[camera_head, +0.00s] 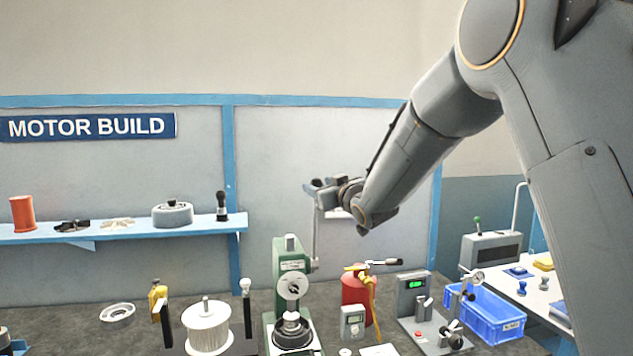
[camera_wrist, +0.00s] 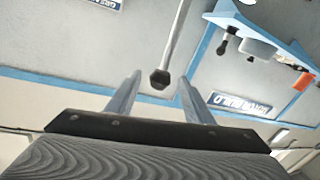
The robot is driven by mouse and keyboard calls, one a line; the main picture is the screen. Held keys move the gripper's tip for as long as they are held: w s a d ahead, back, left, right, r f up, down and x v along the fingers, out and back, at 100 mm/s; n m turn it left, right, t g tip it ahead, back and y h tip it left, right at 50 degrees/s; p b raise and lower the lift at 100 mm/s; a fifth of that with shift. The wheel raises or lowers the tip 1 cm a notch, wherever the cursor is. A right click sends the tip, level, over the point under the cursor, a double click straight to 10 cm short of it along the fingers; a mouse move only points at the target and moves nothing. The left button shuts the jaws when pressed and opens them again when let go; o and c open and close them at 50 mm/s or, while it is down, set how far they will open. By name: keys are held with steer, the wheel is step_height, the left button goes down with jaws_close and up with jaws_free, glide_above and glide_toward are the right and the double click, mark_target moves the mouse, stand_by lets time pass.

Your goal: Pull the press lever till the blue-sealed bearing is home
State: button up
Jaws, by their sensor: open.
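The green press (camera_head: 291,262) stands on the bench, left of centre in the head view. Its thin grey lever (camera_head: 317,238) stands upright at the press's right side, its top near my gripper (camera_head: 318,187). In the wrist view, the lever (camera_wrist: 175,40) ends in a dark knob (camera_wrist: 160,79) that appears between the tips of my open gripper (camera_wrist: 159,86). The fingers stand apart on either side of it, and I see no contact. A dark round part (camera_head: 292,331) sits under the press ram. I cannot make out the blue-sealed bearing there.
A white spool (camera_head: 207,325) stands left of the press. A red canister (camera_head: 356,298), a small meter (camera_head: 352,322) and a grey test unit (camera_head: 415,295) stand to its right. A blue crate (camera_head: 492,317) is farther right. A shelf (camera_head: 120,235) hangs on the back wall.

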steer(key=shift+p+x, duration=0.4)
steer(key=shift+x, duration=0.95)
jaws_close()
